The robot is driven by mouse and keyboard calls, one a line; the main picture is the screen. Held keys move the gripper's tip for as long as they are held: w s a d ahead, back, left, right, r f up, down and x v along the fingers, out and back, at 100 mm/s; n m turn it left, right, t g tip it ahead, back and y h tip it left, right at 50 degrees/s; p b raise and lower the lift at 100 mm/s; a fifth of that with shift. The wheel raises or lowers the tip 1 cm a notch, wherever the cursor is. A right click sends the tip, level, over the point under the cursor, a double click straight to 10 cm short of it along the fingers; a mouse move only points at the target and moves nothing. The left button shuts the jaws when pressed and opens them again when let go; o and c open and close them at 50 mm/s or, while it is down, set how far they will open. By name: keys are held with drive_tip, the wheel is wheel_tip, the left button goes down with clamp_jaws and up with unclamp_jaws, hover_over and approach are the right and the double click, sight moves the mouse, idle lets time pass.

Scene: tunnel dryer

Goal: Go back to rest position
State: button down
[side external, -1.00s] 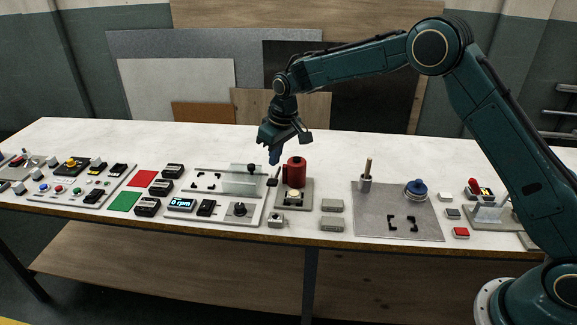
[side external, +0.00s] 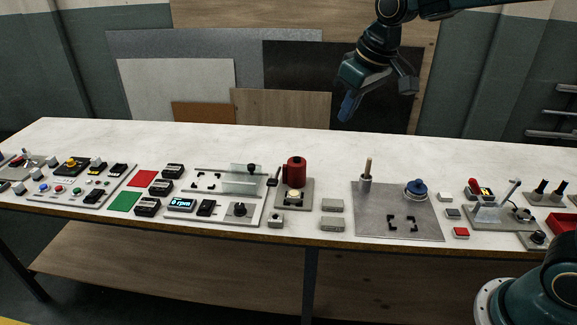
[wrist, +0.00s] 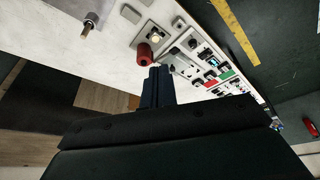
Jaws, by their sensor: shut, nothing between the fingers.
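My gripper (side external: 346,107) is shut and empty. In the side external view it hangs high above the back edge of the white table (side external: 330,145), in front of the leaning boards, with its fingers pointing down and a little left. It touches nothing. In the wrist view my gripper (wrist: 158,72) shows its dark fingers together at the middle. The red cylinder (side external: 296,171) stands on its grey plate below and to the left of my gripper; it also shows in the wrist view (wrist: 144,54), beyond the fingertips.
The grey mat (side external: 370,215) bears a blue-topped knob (side external: 416,190) and an upright rod in a holder (side external: 367,172). A plate with a clear panel (side external: 240,180), a display (side external: 181,204) and several switches fill the left. The table's back strip is clear.

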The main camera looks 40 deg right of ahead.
drive_tip(key=s+d+m+t, duration=0.1)
drive_tip(key=s+d, duration=0.2)
drive_tip(key=s, duration=2.1)
drive_tip(key=shift+s+d+f+m+t, duration=0.15)
drive_tip(key=shift+s+f+m+t, duration=0.15)
drive_tip(key=shift+s+t, duration=0.1)
